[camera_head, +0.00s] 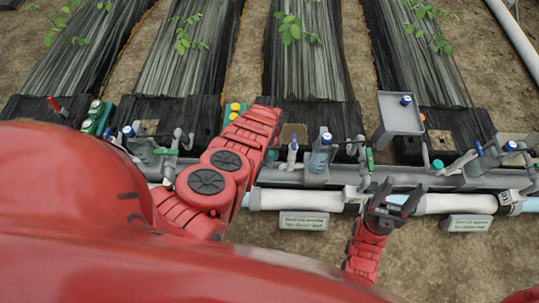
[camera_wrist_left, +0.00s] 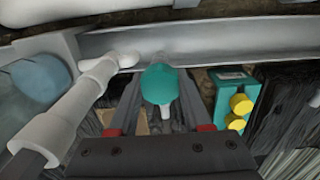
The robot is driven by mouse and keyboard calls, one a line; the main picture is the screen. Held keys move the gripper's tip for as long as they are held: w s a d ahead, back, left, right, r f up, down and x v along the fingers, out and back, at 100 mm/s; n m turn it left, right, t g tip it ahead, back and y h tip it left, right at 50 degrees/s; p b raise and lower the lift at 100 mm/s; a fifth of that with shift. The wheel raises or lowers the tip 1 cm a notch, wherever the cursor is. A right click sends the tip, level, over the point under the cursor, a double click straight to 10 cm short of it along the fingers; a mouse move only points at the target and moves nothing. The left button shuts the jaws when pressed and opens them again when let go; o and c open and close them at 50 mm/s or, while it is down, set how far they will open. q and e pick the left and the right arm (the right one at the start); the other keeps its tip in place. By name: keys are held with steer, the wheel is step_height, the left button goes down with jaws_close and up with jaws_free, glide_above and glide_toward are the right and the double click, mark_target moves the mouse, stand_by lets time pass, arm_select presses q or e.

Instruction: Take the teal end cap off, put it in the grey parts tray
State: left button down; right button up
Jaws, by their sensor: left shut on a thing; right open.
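The teal end cap (camera_wrist_left: 164,82) is a rounded teal dome with a pale stub in the left wrist view. It sits between the two fingers of my left gripper (camera_wrist_left: 161,100), which is shut on it. Whether the cap is still on a fitting I cannot tell. In the head view my left forearm hides this gripper and the cap. A grey square tray (camera_head: 401,119) stands at the right in the head view, above the pipe run. My right gripper (camera_head: 394,199) is open and empty below that tray, in front of the pipe.
A grey rail (camera_head: 325,178) and a white pipe (camera_head: 285,199) cross the scene with several valves. A teal block with yellow knobs (camera_wrist_left: 234,98) is beside the left gripper. Bare soil lies in front.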

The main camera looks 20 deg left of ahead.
arm_select(q)
step_height(320, 180, up, 25)
steer(key=p, duration=2.4)
steer(key=shift+f, duration=0.1)
